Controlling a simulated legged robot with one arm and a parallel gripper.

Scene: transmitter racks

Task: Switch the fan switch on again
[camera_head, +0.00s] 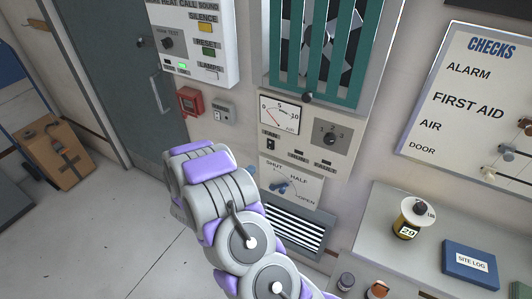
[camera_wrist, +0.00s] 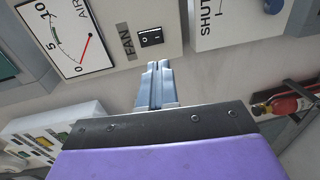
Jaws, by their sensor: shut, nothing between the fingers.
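The fan switch (camera_wrist: 150,38) is a small black rocker with white marks, beside the FAN label on the pale panel. It also shows in the head view (camera_head: 270,143), below the air gauge. I cannot tell which side is pressed in. My gripper (camera_wrist: 159,66) is shut and empty. Its tips point at the panel just below the switch in the wrist view, and a small gap seems to remain.
A rotary knob (camera_head: 330,134) sits right of the gauge. Below is a SHUT/HALF/OPEN plate (camera_head: 305,192) with a blue handle. Green bars (camera_head: 315,85) cover the fan above. A desk (camera_head: 375,225) with a blue site log (camera_head: 469,263) stands right.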

